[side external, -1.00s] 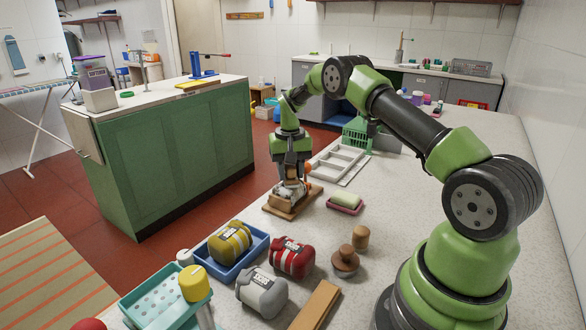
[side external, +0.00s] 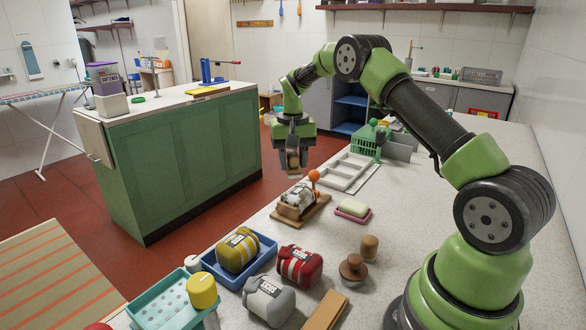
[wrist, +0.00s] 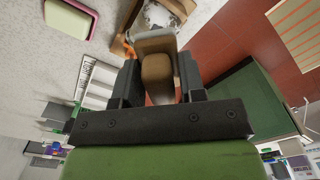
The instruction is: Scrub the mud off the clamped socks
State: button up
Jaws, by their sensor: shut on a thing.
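The clamped socks (side external: 297,201) are a whitish-grey bundle with dark mud marks, lying on a wooden board (side external: 318,211) under a clamp with an orange knob (side external: 314,176). My gripper (side external: 292,166) is above the bundle, apart from it, and shut on a brown wooden block-like brush (side external: 293,158). In the wrist view the brush (wrist: 156,68) sits between the fingers, and part of the whitish socks (wrist: 158,18) shows beyond it. The brush's working face is not clear, and how much mud is left is too small to tell.
A soap bar in a pink dish (side external: 353,215) lies right of the board. A white divided rack (side external: 352,168) and green crate (side external: 365,142) stand behind. In front are yellow (side external: 238,252), red (side external: 300,266) and grey (side external: 268,300) bundles, and a wooden knob (side external: 353,270).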

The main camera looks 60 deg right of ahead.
jog(key=shift+r, duration=0.95)
jog(key=shift+d, duration=0.1)
